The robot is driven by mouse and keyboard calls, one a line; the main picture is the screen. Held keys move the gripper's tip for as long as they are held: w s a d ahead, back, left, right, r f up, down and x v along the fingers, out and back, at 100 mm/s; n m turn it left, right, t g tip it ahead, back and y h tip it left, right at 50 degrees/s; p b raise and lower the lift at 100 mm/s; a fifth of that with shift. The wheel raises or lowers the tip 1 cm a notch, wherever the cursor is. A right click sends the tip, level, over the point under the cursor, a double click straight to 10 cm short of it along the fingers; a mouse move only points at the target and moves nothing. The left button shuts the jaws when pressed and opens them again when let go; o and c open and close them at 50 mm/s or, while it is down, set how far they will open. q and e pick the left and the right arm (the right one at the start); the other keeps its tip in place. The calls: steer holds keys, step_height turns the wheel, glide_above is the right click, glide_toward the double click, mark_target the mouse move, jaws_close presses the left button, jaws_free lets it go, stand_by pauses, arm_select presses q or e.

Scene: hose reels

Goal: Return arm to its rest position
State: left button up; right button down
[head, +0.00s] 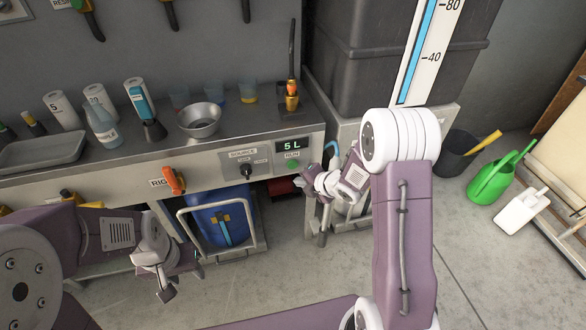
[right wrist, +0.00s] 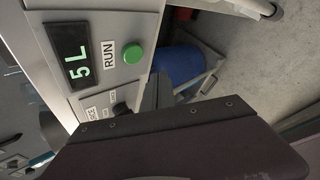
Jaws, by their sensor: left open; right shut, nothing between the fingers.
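My right arm (head: 405,230) comes up from the bottom of the head view, bends at a white elbow joint and reaches down-left. Its gripper (head: 312,192) is shut and empty, in front of the bench panel's right end, near the green RUN button (head: 293,164). In the right wrist view, my dark gripper body fills the lower part, and the green button (right wrist: 133,55) shows apart from it, beside the "5 L" display (right wrist: 78,60). My left gripper (head: 180,280) is open and empty, low in front of the bench by the blue container.
The metal bench (head: 215,145) holds a bowl (head: 199,118), bottles and a tray (head: 45,150). A blue container (head: 210,220) stands in a frame beneath. A dark tank (head: 385,60) stands behind my right elbow. A green watering can (head: 490,180) stands right. The floor in front is clear.

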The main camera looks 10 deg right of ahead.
steer(key=shift+s, duration=0.65)
